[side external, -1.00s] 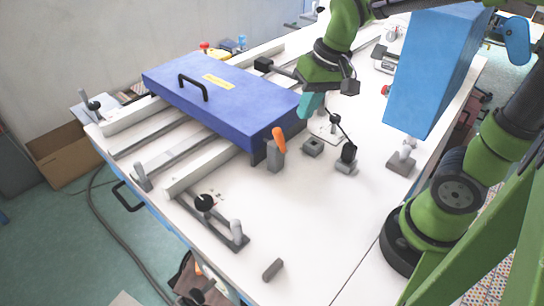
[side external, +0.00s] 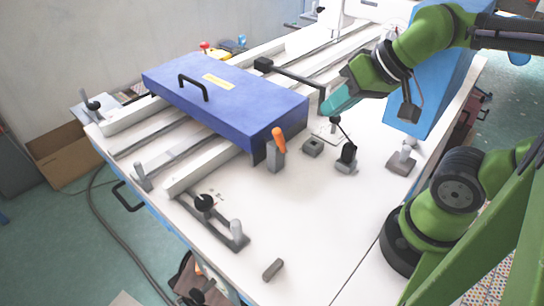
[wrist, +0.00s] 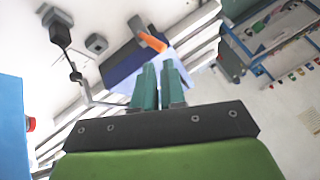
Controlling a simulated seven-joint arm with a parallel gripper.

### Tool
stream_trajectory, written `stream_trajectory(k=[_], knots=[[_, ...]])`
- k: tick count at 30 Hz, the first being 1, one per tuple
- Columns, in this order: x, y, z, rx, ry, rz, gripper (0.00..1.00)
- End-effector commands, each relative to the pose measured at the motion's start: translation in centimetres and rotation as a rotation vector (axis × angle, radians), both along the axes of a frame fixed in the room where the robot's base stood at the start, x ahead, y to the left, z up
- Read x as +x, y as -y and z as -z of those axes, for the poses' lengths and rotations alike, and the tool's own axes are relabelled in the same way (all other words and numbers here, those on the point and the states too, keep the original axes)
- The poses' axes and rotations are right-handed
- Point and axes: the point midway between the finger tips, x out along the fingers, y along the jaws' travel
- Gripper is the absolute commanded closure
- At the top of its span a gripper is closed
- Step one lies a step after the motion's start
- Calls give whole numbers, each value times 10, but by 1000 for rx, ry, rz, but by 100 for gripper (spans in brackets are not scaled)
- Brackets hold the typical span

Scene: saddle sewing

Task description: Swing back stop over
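The item I take for the back stop is a thin dark arm (side external: 295,76) reaching right from a black block (side external: 263,65) behind the blue case (side external: 222,103). Its end bends down. My gripper (side external: 325,109) has teal fingertips pointing down and left, right at this bent end; I cannot tell whether they touch. In the wrist view the two teal fingers (wrist: 160,68) lie close together with only a sliver between them, and nothing shows gripped. A thin grey bar (wrist: 104,103) runs up to the left finger there.
An orange-handled clamp (side external: 278,142) stands at the case's front right corner. A black-knobbed clamp (side external: 348,156) and a small grey block (side external: 312,147) stand near my gripper. A tall blue box (side external: 430,95) is close on the right. The white table's front is mostly clear.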

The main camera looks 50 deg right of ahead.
Motion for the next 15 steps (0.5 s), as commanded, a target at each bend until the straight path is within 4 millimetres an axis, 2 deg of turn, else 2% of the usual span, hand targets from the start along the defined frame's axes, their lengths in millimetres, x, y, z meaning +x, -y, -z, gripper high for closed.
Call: stream_trajectory(k=[1, 4, 7, 11, 15], knots=[[1, -1, 4, 0, -15, -6, 82], [10, -4, 9, -3, -59, -20, 66], [32, -7, 6, -8, -135, -23, 51], [68, -10, 1, 20, -300, 81, 51], [107, -11, -1, 45, -490, 306, 51]])
